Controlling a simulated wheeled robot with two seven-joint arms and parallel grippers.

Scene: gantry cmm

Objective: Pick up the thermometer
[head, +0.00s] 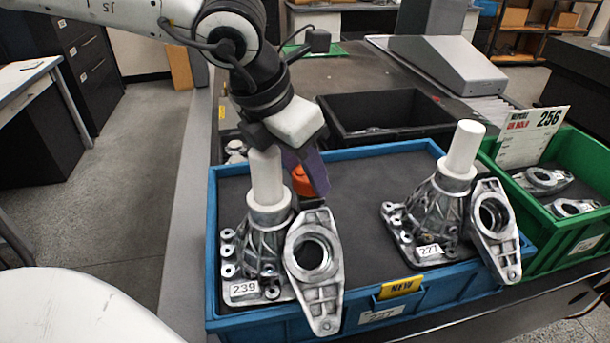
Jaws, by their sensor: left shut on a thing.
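My left gripper (276,128) is over the back left part of a blue tray (216,215), just behind a casting with a white cylinder on top. It is shut on what looks like the thermometer (297,121), a thing with a white block-like body and a purple part slanting down. The fingertips are largely hidden, so the exact grip does not show. A small orange thing (302,182) is just below the purple part; I cannot tell whether it belongs to it. My right gripper is not in view.
The blue tray holds two upright metal castings, labelled 239 (262,240) and 227 (437,215), with flat ringed brackets (318,270) (494,222) leaning beside them. A green bin (540,240) stands right, a black bin (385,112) behind. The tray's middle is bare.

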